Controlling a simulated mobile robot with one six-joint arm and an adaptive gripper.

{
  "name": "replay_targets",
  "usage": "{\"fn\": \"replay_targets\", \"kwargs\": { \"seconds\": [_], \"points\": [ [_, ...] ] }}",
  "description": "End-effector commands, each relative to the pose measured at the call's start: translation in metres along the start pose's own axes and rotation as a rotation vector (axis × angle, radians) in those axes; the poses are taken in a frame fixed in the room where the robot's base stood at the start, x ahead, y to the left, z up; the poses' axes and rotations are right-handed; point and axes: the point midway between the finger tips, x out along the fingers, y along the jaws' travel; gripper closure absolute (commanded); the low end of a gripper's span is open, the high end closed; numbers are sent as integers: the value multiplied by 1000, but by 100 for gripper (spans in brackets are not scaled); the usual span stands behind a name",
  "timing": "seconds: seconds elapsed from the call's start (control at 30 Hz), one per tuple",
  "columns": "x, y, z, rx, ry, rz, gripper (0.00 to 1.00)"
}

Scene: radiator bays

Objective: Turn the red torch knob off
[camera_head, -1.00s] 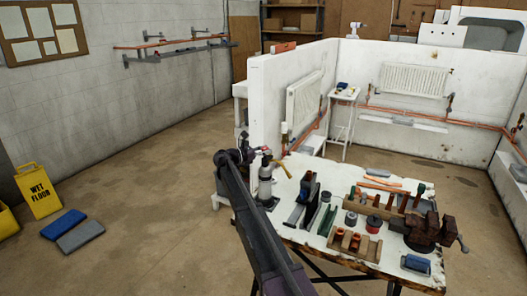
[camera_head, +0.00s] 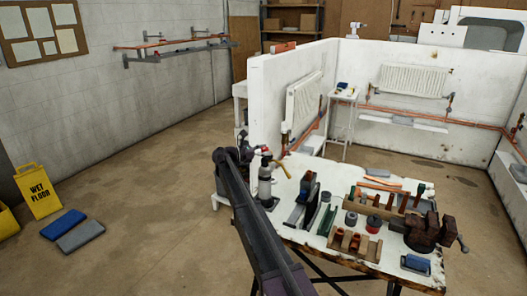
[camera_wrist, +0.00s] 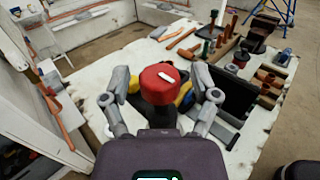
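The red torch knob (camera_wrist: 160,84) shows in the wrist view as a round red cap with a short white mark lying slantwise on top. Its red also shows small in the head view (camera_head: 264,149), above the grey torch cylinder (camera_head: 265,181) on the bench. My gripper (camera_wrist: 160,82) is open, with one grey finger on each side of the knob. A narrow gap shows between each finger and the knob, so I see no clear contact. Part of a yellow piece shows behind the knob. The torch body below is mostly hidden by the knob and gripper.
The worn white bench (camera_head: 290,232) holds several tools, copper pipe pieces and a rusty vise (camera_head: 430,232) right of the torch. White partition walls (camera_head: 262,100) with radiators stand behind.

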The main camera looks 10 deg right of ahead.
Motion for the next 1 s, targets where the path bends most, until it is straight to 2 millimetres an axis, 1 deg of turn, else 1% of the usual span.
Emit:
{"fn": "replay_targets", "kwargs": {
  "seconds": [0.37, 0.57, 0.67, 0.77, 1.0],
  "points": [
    [-2, 0, 0, 0, 0, 1, 20],
    [-14, 1, 0, 0, 0, 3, 20],
    [-25, 1, 0, 0, 0, 3, 20],
    [-40, 1, 0, 0, 0, 3, 20],
    [-79, 2, 0, 0, 0, 3, 20]
  ]
}}
